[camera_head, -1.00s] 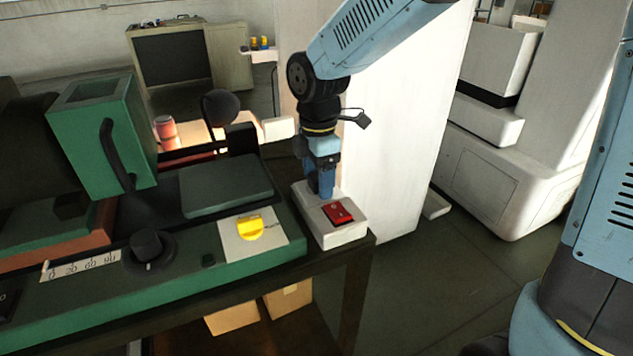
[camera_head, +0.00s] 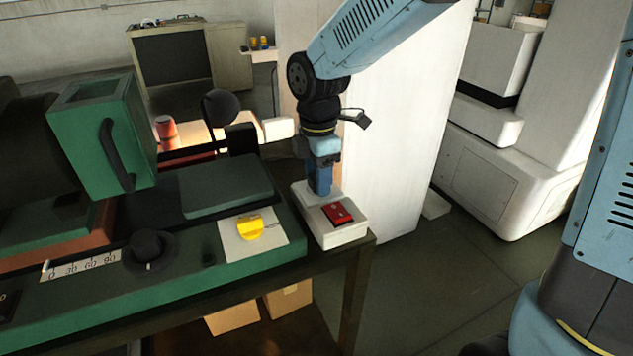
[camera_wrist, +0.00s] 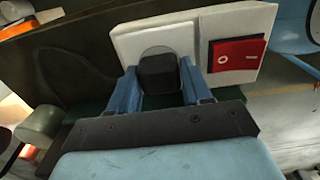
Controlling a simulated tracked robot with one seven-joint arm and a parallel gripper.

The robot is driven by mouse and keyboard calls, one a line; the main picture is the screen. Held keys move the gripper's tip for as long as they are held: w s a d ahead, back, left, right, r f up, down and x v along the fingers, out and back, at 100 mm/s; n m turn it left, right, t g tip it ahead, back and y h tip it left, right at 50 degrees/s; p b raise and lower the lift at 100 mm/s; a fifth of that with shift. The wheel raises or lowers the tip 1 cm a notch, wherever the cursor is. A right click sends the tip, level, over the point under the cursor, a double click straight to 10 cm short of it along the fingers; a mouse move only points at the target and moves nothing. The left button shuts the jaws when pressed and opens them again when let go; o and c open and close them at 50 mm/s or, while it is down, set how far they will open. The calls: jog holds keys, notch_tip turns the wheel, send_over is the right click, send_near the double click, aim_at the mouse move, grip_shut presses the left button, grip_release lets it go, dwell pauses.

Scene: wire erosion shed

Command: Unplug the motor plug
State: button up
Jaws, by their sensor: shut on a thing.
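The black motor plug (camera_wrist: 158,75) sits at a round grey socket plate on the white box in the wrist view. Whether it is fully seated is hard to tell. My gripper (camera_wrist: 160,82) has one blue finger on each side of the plug and is shut on it. In the head view my gripper (camera_head: 320,182) points down at the back of the white box (camera_head: 340,237), and its fingers hide the plug. The box also shows in the wrist view (camera_wrist: 150,41), with the red switch (camera_wrist: 237,54) right of the plug.
The red switch (camera_head: 338,213) faces up, close in front of my gripper. A green machine (camera_head: 185,283) with a yellow knob (camera_head: 249,229) and a black dial (camera_head: 147,247) stands left on the bench. A white cabinet (camera_head: 392,150) rises close behind the arm. Floor right of the bench is clear.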

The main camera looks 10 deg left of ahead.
grip_shut()
jog(key=shift+r, duration=3)
